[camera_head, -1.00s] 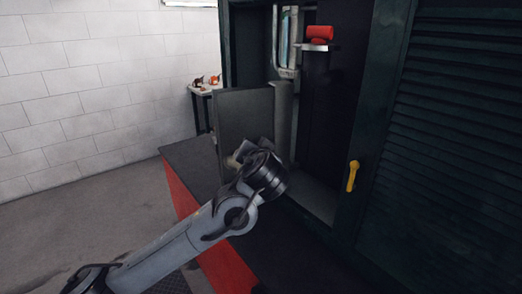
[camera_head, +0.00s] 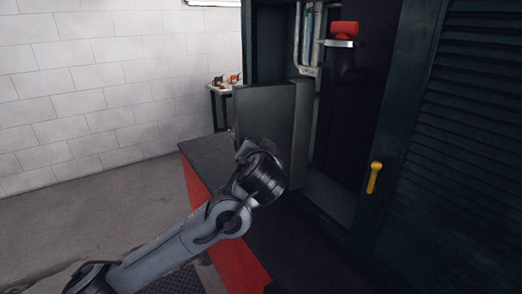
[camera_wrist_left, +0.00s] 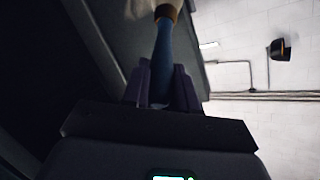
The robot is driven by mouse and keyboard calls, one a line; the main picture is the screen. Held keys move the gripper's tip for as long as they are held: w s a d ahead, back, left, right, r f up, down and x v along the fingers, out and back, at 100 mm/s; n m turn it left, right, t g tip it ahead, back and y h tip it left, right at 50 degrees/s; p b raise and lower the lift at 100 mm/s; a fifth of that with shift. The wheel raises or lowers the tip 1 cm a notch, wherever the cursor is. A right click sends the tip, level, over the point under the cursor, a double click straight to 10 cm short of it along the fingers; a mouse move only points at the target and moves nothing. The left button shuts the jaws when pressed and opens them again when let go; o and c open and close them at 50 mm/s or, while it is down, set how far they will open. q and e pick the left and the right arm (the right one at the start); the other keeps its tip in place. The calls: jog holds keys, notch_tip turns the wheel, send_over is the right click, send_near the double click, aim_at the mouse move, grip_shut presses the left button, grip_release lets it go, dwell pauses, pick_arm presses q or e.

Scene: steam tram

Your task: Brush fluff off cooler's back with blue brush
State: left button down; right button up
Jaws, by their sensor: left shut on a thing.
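My left gripper (camera_wrist_left: 165,88) is shut on the blue brush (camera_wrist_left: 163,50) by its handle. The brush has a brown collar, and its pale bristles reach the top edge of the left wrist view. In the head view my left gripper (camera_head: 245,150) is in front of a dark grey upright panel (camera_head: 266,112), and the brush is hidden there. The panel may be the cooler's back; I cannot tell for sure. The bristles overlap a grey surface (camera_wrist_left: 120,30) in the left wrist view, but contact is unclear. I cannot make out any fluff. My right gripper is not in view.
A dark cabinet stands open on the right, with a yellow handle (camera_head: 375,177) and a red object (camera_head: 344,28) on a small shelf. A small table (camera_head: 222,90) with little items stands behind. A dark, red-sided platform (camera_head: 200,190) lies below. The floor at left is clear.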

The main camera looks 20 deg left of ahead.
pick_arm(q)
jog(key=shift+f+b, duration=0.55)
jog(key=shift+f, duration=0.4)
jog(key=shift+w+d+f, duration=1.1)
jog(key=shift+w+d, duration=1.7)
jog(key=shift+d, duration=0.55)
jog(key=s+a+b, duration=0.2)
jog(key=s+a, duration=0.3)
jog(key=a, duration=0.1)
jog(key=shift+s+a, duration=0.35)
jog(key=shift+a, duration=0.05)
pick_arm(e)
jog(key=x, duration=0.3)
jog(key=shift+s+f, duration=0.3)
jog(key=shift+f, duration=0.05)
pick_arm(q)
jog(key=shift+d+b, duration=0.1)
jog(key=shift+b, duration=0.25)
